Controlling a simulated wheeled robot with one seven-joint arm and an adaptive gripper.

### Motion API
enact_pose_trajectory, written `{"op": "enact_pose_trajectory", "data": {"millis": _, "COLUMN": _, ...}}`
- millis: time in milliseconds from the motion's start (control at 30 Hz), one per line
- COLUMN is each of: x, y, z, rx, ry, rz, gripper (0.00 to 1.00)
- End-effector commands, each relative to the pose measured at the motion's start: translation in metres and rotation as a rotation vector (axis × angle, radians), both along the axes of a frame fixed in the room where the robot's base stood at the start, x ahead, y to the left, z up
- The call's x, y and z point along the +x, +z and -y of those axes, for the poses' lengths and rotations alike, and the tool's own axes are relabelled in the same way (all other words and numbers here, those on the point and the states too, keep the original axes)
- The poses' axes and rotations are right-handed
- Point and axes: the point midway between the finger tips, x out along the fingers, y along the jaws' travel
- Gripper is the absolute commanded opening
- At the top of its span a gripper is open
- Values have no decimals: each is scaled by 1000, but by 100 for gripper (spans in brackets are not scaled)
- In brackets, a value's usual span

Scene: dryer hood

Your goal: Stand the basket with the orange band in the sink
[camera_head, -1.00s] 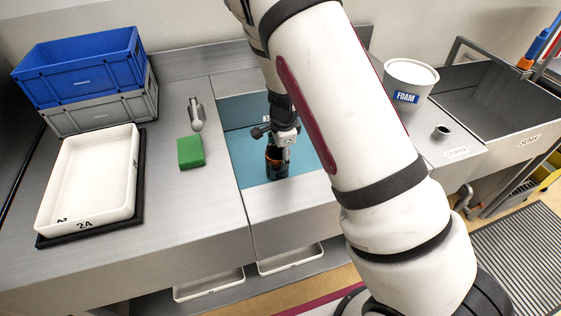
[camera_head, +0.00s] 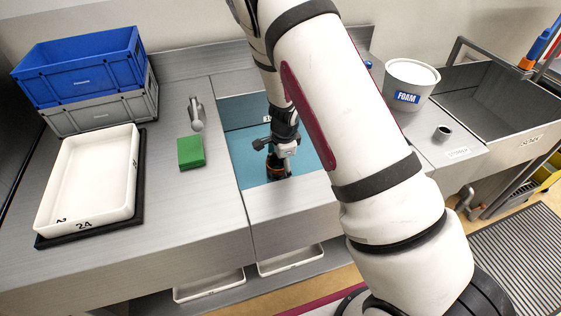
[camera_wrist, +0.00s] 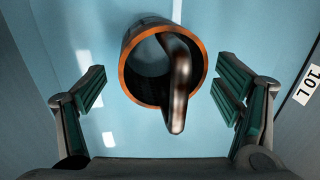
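The basket with the orange band (camera_wrist: 137,88) is a dark round vessel with an orange rim and a dark arched handle (camera_wrist: 180,85). It stands in the teal-lined recess (camera_head: 245,157) in the middle of the counter. In the head view the basket (camera_head: 276,171) is mostly hidden by my gripper (camera_head: 281,157). In the wrist view my gripper (camera_wrist: 162,90) is open. Its two fingers are on either side of the basket, with visible gaps and no contact. A deep grey basin (camera_head: 490,100) is at the right, its front label hard to read.
A white tray (camera_head: 128,180) on a black mat, a green block (camera_head: 190,152), a tap (camera_head: 196,115) and a blue crate (camera_head: 85,72) stacked on a grey one are left.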

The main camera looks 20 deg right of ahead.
Motion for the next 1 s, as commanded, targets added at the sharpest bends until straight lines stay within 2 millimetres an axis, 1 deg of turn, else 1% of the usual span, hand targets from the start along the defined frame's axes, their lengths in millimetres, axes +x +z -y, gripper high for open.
{"op": "enact_pose_trajectory", "data": {"millis": 167, "x": 0, "y": 2, "z": 0, "rx": 0, "ry": 0, "rz": 0, "gripper": 84}}
{"op": "enact_pose_trajectory", "data": {"millis": 267, "x": 0, "y": 9, "z": 0, "rx": 0, "ry": 1, "rz": 3, "gripper": 84}}
{"op": "enact_pose_trajectory", "data": {"millis": 367, "x": -3, "y": 24, "z": -1, "rx": 0, "ry": 2, "rz": 4, "gripper": 84}}
{"op": "enact_pose_trajectory", "data": {"millis": 600, "x": -13, "y": 74, "z": -1, "rx": 0, "ry": 3, "rz": 4, "gripper": 84}}
{"op": "enact_pose_trajectory", "data": {"millis": 700, "x": -17, "y": 91, "z": -1, "rx": 0, "ry": 3, "rz": 3, "gripper": 84}}
{"op": "enact_pose_trajectory", "data": {"millis": 800, "x": -20, "y": 105, "z": -1, "rx": 0, "ry": 2, "rz": 3, "gripper": 84}}
{"op": "enact_pose_trajectory", "data": {"millis": 1000, "x": -23, "y": 121, "z": -1, "rx": 2, "ry": 6, "rz": 1, "gripper": 84}}
